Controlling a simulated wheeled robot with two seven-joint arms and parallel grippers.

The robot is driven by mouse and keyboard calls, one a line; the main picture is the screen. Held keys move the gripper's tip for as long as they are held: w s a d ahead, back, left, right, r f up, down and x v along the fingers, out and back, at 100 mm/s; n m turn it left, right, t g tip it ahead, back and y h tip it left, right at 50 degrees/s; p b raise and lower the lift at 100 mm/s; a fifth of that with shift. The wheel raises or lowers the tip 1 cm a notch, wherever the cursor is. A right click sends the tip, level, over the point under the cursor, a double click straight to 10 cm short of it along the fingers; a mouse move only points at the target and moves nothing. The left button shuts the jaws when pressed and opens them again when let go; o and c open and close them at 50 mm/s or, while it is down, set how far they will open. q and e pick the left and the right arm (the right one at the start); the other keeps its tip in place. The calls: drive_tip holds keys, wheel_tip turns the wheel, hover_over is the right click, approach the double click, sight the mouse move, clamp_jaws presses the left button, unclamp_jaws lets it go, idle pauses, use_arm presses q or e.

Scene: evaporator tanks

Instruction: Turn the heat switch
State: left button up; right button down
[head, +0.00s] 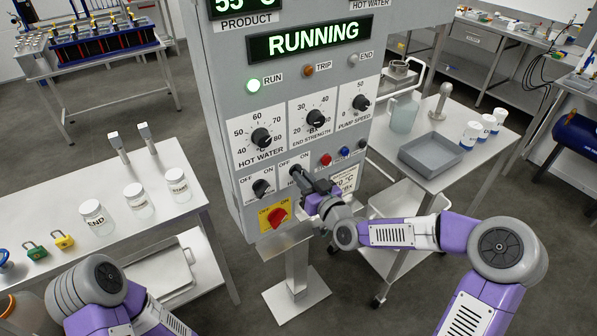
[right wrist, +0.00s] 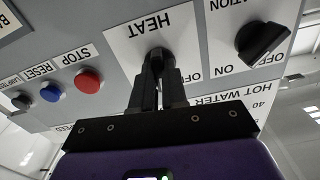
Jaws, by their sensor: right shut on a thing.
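In the head view the heat switch (head: 295,169) is partly hidden behind my right gripper (head: 304,178), which reaches the panel's lower middle. The fingers cover much of the knob, so I cannot tell its exact angle. My left arm shows at the lower left, but its gripper is out of view.
The circulation switch (head: 262,188) sits left of the heat switch, above a red main switch (head: 277,215) on yellow. Red (head: 326,159) and blue (head: 344,152) buttons lie to the right. The green RUN lamp (head: 253,86) is lit and the display (head: 311,40) reads RUNNING.

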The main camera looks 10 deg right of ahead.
drive_tip(key=shift+m, duration=1.1)
drive_tip(key=shift+m+p, duration=0.35)
drive_tip(key=shift+m, duration=0.75)
drive_tip(key=shift+m, duration=1)
drive_tip(key=shift+m+p, duration=0.35)
drive_tip(key=shift+m, duration=0.25)
drive_tip(key=c, duration=1.1)
unclamp_jaws()
